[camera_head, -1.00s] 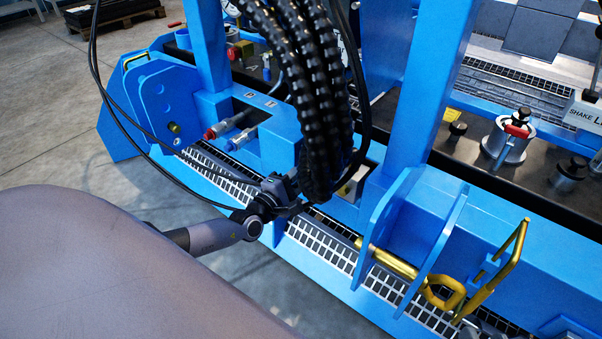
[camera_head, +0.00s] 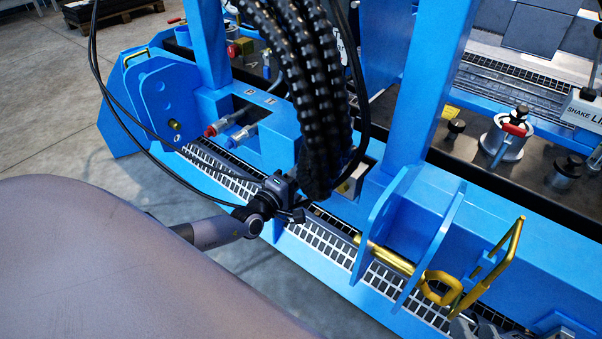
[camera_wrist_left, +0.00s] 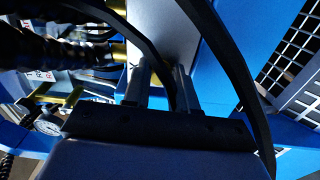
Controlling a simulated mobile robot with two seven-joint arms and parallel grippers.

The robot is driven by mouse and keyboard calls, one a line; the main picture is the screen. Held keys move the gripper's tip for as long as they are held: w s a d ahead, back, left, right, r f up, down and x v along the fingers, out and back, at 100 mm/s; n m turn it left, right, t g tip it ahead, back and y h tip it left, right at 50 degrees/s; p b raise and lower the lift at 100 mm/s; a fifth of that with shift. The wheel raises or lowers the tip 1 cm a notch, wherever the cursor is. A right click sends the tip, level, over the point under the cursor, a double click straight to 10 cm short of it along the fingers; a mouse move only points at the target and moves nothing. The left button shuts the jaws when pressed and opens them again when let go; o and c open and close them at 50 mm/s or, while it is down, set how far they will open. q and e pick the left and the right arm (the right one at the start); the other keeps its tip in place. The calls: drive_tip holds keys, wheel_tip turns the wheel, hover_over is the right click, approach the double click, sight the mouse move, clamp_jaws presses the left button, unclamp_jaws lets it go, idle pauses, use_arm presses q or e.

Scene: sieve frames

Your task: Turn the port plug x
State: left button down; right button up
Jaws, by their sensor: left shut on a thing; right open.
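My right gripper (camera_head: 478,327) is partly in view at the bottom right, open.
Thick ribbed black hoses (camera_head: 310,90) hang across the middle. A brass pin (camera_head: 385,260) and brass handle (camera_head: 495,270) stand out at the right. A slotted grating (camera_head: 325,240) runs along the frame. A gauge (camera_wrist_left: 48,124) and brass fittings show left in the wrist view.

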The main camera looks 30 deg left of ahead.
use_arm(q)
drive_tip(key=c, duration=0.9)
unclamp_jaws()
drive_tip(key=shift+s, duration=0.1)
use_arm(e)
drive_tip(key=shift+r, duration=0.1)
use_arm(q)
drive_tip(key=s+p, duration=0.2)
drive_tip(key=s, duration=0.5)
drive_tip(key=shift+a+p, duration=0.25)
drive_tip(key=shift+p, duration=0.1)
use_arm(e)
drive_tip(key=shift+s+d+h, duration=0.1)
drive_tip(key=shift+d+h, duration=0.15)
drive_tip(key=shift+h, duration=0.05)
